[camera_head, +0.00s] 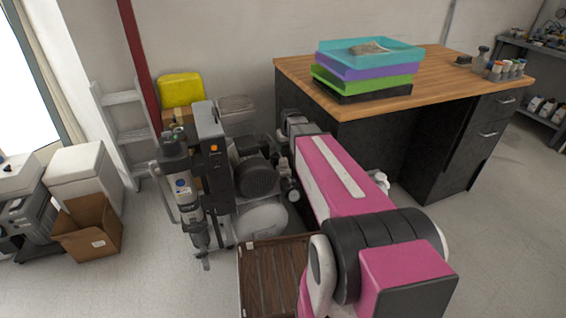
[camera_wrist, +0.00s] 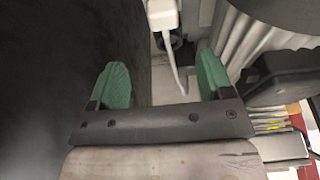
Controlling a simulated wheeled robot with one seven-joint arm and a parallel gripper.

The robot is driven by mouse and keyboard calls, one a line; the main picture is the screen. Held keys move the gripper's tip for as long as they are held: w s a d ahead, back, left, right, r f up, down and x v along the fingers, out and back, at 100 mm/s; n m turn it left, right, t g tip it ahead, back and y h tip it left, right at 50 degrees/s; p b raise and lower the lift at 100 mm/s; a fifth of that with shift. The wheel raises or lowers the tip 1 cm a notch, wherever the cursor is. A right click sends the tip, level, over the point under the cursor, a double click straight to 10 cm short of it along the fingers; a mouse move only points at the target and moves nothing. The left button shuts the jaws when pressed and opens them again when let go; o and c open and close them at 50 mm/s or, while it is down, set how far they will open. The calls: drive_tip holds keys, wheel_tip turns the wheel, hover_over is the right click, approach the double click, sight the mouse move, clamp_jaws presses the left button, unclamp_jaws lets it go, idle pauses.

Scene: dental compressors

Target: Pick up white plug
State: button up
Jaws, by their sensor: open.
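The white plug (camera_wrist: 163,13) shows at the top edge of the wrist view, partly cut off by the frame. A white cable runs down from it. My gripper (camera_wrist: 162,62) is open, with its two green fingertips apart and nothing held between them. The plug lies beyond the fingertips, roughly in line with the gap, and the cable shows in that gap. I cannot tell the exact distance between fingertips and plug. In the head view my arm reaches toward the space beside the compressor and desk; the fingertips and the plug cannot be made out there.
A dark compressor unit (camera_head: 256,178) stands left of my arm. The wooden-topped desk (camera_head: 445,84) with stacked trays (camera_head: 366,72) is to the right. In the wrist view, a dark surface (camera_wrist: 40,90) fills the left and a ribbed grey part (camera_wrist: 262,42) is close at right.

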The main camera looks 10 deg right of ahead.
sight(284, 159)
drive_tip(key=x, duration=1)
drive_tip(key=shift+s+a+f, duration=0.25)
drive_tip(key=shift+s+f, duration=0.05)
drive_tip(key=c, duration=1)
